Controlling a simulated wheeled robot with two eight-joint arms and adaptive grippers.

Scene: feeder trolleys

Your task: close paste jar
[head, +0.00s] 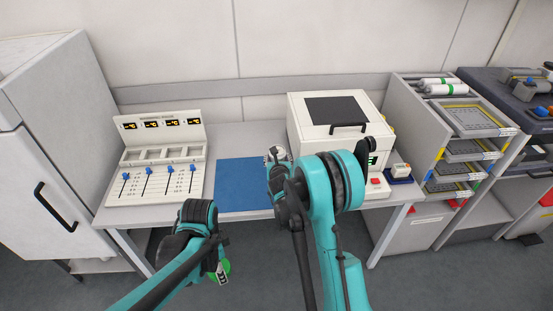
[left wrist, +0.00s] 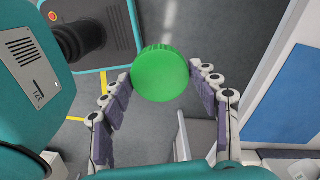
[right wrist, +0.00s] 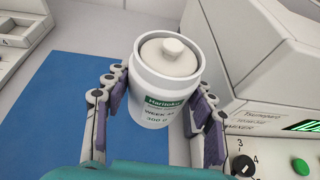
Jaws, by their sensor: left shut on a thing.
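My left gripper (left wrist: 160,80) is shut on a round green lid (left wrist: 160,73), its two fingers on opposite sides of the rim. In the head view the lid (head: 225,267) is low, in front of the table. A white jar (right wrist: 152,100) with a green-banded label stands between the fingers of my right gripper (right wrist: 163,85). A pale inner plug with a small knob sits in its mouth, and no green lid is on it. In the head view the jar (head: 274,152) is partly hidden by my right arm. Whether the right fingers press on it is unclear.
A blue mat (head: 240,185) lies left of the jar. A white panel with blue sliders (head: 160,165) stands at the table's left. A white mixer box (head: 330,105) is close on the jar's right. A tray rack (head: 465,140) stands farther right.

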